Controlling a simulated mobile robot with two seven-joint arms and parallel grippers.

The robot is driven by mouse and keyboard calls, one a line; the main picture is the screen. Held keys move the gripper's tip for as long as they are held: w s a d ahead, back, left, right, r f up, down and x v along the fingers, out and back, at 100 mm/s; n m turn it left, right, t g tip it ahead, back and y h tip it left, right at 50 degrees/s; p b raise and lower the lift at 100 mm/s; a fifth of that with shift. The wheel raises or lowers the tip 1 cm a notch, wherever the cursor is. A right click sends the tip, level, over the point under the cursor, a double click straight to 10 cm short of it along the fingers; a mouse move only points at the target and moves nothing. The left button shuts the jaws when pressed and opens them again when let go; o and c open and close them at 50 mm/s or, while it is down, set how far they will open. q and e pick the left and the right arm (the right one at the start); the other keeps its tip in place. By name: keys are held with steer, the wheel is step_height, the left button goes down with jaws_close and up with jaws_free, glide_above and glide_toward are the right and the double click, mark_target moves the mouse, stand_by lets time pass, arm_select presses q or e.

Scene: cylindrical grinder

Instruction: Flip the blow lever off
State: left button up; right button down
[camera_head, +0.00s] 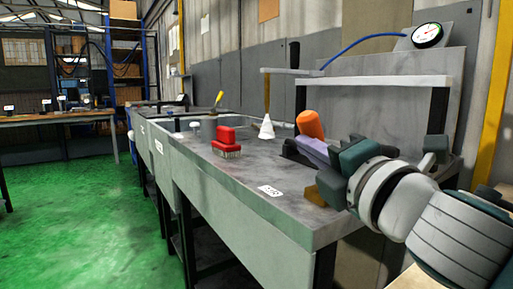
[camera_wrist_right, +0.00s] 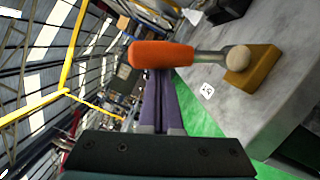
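A lever with an orange handle (camera_head: 310,124) stands at the front right of the grey bench, beside my right gripper. In the right wrist view its orange handle (camera_wrist_right: 160,55) lies crosswise, joined by a metal shaft and pale ball to a brass-coloured base (camera_wrist_right: 254,72). My right gripper (camera_head: 308,150) has purple fingers, close together with only a thin seam between them. In the wrist view the handle hides the fingertips of the gripper (camera_wrist_right: 160,78); I cannot tell whether they touch it. My left gripper is not in view.
A raised shelf with a pressure gauge (camera_head: 427,35) and blue hose stands behind. Green floor (camera_head: 90,200) lies clear at left.

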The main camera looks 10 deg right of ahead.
steer(key=w+d+r+m+g+p, duration=0.2)
steer(key=w+d+m+p, duration=0.1)
steer(key=d+m+p, duration=0.5)
steer(key=shift+r+m+p, duration=0.3)
steer(key=shift+m+p, duration=0.3)
steer(key=shift+p, duration=1.05)
steer(key=shift+d, duration=0.15)
